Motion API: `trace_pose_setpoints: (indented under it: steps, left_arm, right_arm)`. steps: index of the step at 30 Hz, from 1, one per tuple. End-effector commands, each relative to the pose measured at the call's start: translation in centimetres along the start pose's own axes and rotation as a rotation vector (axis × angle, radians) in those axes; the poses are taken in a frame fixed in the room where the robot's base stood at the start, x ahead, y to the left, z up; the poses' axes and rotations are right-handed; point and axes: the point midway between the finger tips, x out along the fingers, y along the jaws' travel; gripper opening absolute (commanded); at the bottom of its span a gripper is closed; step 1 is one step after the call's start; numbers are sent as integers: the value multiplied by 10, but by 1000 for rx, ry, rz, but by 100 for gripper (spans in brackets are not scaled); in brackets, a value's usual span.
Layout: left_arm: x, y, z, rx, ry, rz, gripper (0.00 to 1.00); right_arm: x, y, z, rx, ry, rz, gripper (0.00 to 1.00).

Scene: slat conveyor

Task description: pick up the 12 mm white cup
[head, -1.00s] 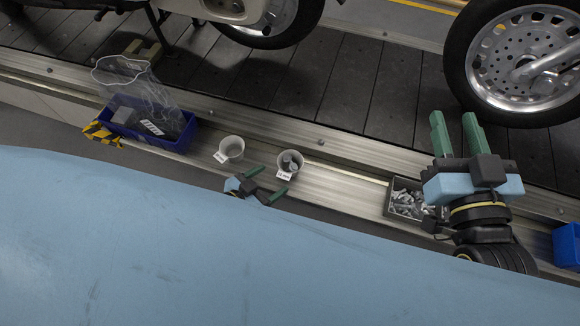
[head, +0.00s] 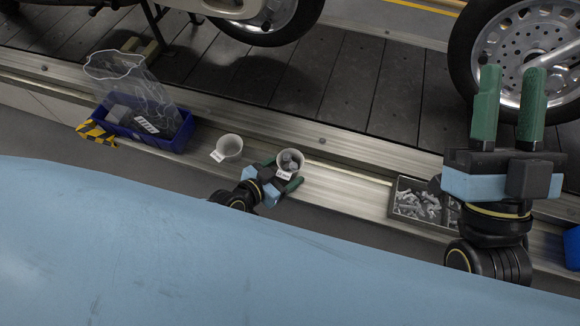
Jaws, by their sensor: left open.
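Two white cups with small labels stand on the metal ledge; the print is too small to read. The left cup (head: 229,146) looks empty. The right cup (head: 291,156) holds some grey pieces. My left gripper (head: 284,174) is open, with its fingers at the near side of the right cup, one toward its left and one toward its right. I cannot tell whether they touch it. My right gripper (head: 510,78) is open and empty, raised at the right in front of a wheel.
A blue bin (head: 148,137) with a clear bag (head: 130,78) stands at the left by a yellow-black striped piece (head: 97,131). A grey tray of bolts (head: 421,202) is partly hidden by my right gripper. A blue container (head: 572,246) is at the right edge.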

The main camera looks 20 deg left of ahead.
Motion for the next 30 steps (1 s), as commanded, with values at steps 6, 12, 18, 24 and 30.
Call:
trace_pose_setpoints:
  steps: [6,12,18,24,30]
  left_arm:
    - [4,0,0,0,-1,0,73]
    - [3,0,0,0,0,0,61]
    - [3,0,0,0,0,0,35]
    - [3,0,-1,0,1,-1,25]
    - [3,0,-2,0,1,0,25]
  right_arm:
    - [-1,0,-3,0,28,0,36]
    - [0,0,-3,0,26,0,36]
    - [0,0,-3,0,25,0,36]
    - [0,0,-3,0,25,0,36]
    - [0,0,-3,0,19,0,36]
